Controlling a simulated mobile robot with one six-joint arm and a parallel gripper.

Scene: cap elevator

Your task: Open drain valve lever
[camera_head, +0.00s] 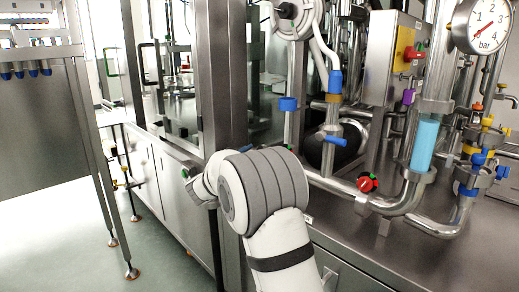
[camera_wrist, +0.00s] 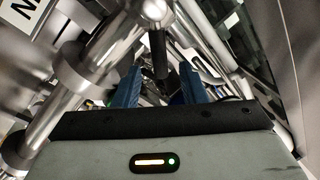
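My gripper (camera_wrist: 160,82) is open in the wrist view, with its two blue fingers apart. A black lever handle (camera_wrist: 159,52) on a shiny metal knob (camera_wrist: 153,11) hangs between and beyond the fingertips. I see no clear contact between the fingers and it. I cannot tell for sure that it is the drain valve lever. In the head view my arm hides the fingers and whatever is in front of them. A blue-handled valve lever (camera_head: 336,141) sits on the vertical pipe right of the steel post.
A thick metal pipe (camera_wrist: 68,85) runs close along the left of my gripper in the wrist view. In the head view a steel post (camera_head: 222,75) stands behind my arm. A red knob (camera_head: 367,183) and pipework fill the right. Open floor (camera_head: 60,240) lies at left.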

